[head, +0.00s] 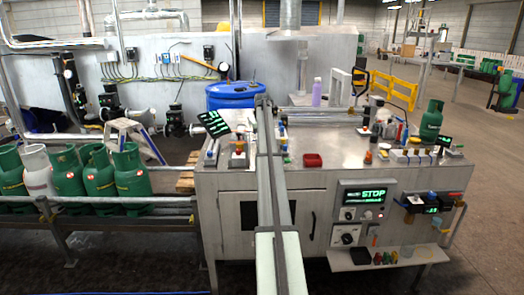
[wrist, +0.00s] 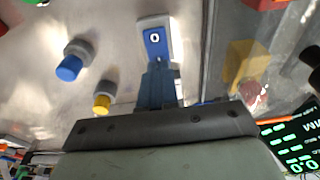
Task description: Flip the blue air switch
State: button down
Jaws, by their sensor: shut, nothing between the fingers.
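The blue air switch (wrist: 154,42) shows in the wrist view at the upper middle. It is a blue plate with a white round mark, set in a pale housing on a metal surface. My gripper (wrist: 157,70) reaches up from the bottom of the wrist view, its dark blue-grey fingers shut and empty. The fingertips appear just below the blue plate and overlap the housing's lower end. I cannot tell whether they touch it. In the head view I cannot pick out the switch or the fingertips with certainty.
In the wrist view, a blue knob (wrist: 68,68) and a yellow knob (wrist: 102,103) stand left of the fingers. A yellow block (wrist: 240,62) and a black display (wrist: 292,148) lie to the right. The head view shows the metal workbench (head: 345,150) and green gas cylinders (head: 130,172).

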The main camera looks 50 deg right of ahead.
jog(key=shift+f, duration=0.6)
dwell(0.4)
jog(key=shift+r, duration=3.55)
